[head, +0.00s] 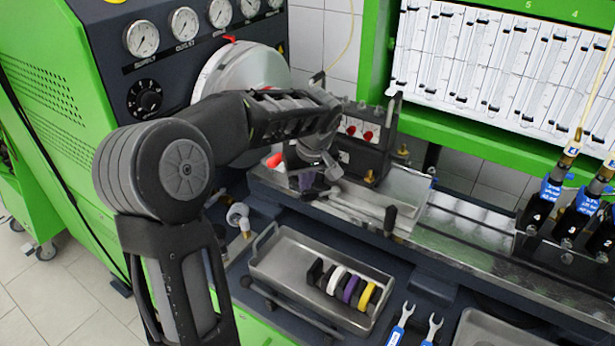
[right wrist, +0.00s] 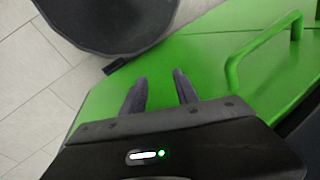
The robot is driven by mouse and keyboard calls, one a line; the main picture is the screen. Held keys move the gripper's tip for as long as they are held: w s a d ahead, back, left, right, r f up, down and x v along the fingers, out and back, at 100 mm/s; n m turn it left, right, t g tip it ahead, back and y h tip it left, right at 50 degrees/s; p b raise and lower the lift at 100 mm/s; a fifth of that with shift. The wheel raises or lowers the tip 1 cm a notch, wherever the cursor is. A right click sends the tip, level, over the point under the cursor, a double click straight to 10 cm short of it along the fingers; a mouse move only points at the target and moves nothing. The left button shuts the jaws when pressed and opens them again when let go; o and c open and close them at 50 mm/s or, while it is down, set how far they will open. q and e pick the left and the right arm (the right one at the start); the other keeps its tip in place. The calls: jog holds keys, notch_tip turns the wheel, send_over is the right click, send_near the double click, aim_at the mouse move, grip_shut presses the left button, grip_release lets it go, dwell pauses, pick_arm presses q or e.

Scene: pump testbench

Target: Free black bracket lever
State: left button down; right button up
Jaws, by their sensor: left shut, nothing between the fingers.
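The black bracket (head: 362,160) stands on the metal rail of the bench in the head view, with red parts on its face. A lever with a black knob (head: 390,219) sticks out in front of the rail below the bracket; I take it for the bracket lever. My left gripper (head: 331,168) is shut and empty at the left side of the bracket, up and left of the black knob. The arm covers part of the bracket, and I cannot tell whether the gripper touches it. My right gripper (right wrist: 160,93) shows only in the right wrist view, open and empty over a green surface.
A metal tray (head: 268,263) with several coloured rings lies in front of the rail. Blue-handled wrenches (head: 401,325) lie to its right. Blue numbered injectors (head: 575,210) stand at the right. A green handle (right wrist: 262,48) rises beside the right gripper.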

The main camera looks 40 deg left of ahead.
pick_arm(q)
jog(key=shift+x, duration=0.9)
pick_arm(e)
jog(key=shift+f, duration=0.25)
jog(key=shift+d+f, duration=0.1)
jog(key=shift+f, duration=0.05)
